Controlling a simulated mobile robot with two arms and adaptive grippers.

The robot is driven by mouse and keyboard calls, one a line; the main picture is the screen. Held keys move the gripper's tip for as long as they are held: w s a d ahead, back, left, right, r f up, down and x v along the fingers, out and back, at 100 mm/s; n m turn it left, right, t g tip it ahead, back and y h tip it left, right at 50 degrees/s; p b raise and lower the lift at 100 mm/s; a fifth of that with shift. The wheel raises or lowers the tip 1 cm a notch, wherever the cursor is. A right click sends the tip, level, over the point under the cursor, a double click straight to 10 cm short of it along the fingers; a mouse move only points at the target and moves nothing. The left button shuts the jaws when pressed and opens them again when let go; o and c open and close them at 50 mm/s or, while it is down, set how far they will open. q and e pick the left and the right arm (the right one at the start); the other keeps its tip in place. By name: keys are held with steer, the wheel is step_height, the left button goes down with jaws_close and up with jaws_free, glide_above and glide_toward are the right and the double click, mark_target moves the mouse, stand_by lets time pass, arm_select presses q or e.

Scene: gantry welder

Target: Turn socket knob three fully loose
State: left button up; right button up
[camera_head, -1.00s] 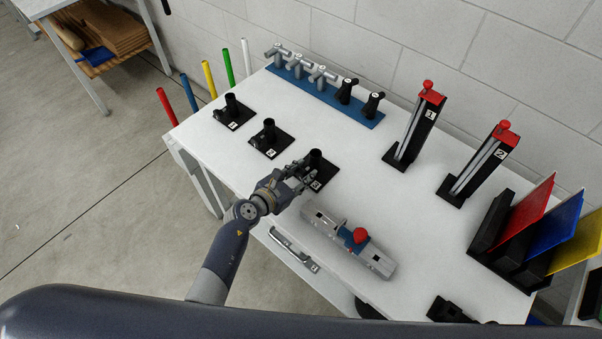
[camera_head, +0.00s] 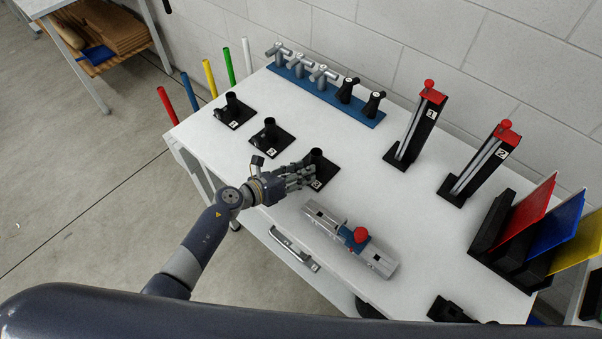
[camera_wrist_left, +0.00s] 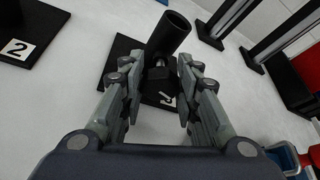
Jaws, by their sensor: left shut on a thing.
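Socket three is a black upright tube (camera_head: 317,156) on a square black plate (camera_head: 330,174) labelled 3, the nearest in a row of three sockets. In the left wrist view its open tube (camera_wrist_left: 172,33) leans up behind the fingers. Its small dark knob (camera_wrist_left: 158,78) lies between the fingertips. My left gripper (camera_head: 308,175) is shut on this knob, coming in from the left side of the socket. The fingers also show in the left wrist view (camera_wrist_left: 159,88), and they hide part of the knob and plate. My right gripper is not in view.
Socket two (camera_head: 270,130) and socket one (camera_head: 232,104) stand farther left. A grey fixture with a red knob (camera_head: 360,236) lies close in front. A blue rack of handles (camera_head: 325,96) is at the back. Two red-topped posts (camera_head: 418,123) stand at right.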

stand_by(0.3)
arm_select(q)
steer(key=o, duration=1.1)
steer(key=v, duration=1.2)
steer(key=shift+w+a, duration=0.1)
